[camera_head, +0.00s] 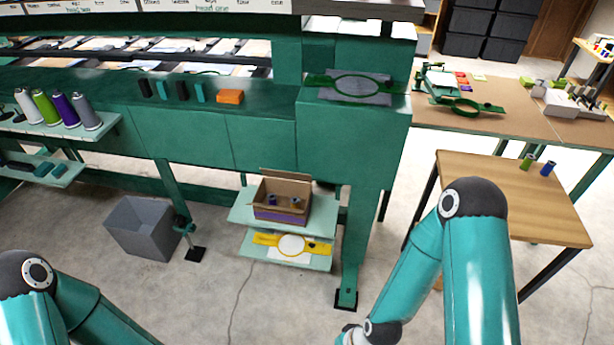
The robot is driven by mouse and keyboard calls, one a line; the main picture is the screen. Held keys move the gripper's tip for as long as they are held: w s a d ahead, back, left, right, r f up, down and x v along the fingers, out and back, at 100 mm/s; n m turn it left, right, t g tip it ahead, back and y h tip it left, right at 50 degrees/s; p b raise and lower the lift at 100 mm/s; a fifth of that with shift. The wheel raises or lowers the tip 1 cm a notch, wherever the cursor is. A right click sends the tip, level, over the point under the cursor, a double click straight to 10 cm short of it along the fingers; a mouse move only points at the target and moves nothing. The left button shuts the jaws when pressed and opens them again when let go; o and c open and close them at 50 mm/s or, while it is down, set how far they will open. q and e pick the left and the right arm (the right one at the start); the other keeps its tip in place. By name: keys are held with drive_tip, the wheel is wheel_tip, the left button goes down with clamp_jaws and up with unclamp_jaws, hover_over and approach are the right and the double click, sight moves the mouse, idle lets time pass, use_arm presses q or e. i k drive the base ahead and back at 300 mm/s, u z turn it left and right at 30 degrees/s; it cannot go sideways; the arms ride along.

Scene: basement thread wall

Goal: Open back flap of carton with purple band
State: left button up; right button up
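The brown carton with a purple band (281,215) stands on the upper pale-green shelf (322,214) below the green machine. A flap at its back edge (285,175) stands up, tilted. The carton's top looks open, and small dark spools (296,202) show inside. The other flaps are too small to tell clearly. My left arm shows at the bottom left and my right arm at the lower right. Both grippers are outside the frame, and neither arm reaches the carton in this view.
A grey bin (143,228) stands on the floor left of the shelves. A yellow hoop (291,246) lies on the lower shelf. A green machine leg (354,245) stands right of the shelves. A wooden table (510,190) with two spools is at right. Floor in front is clear.

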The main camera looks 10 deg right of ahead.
sight(269, 173)
drive_tip(key=z, duration=0.1)
drive_tip(key=i, duration=1)
drive_tip(key=u, duration=0.05)
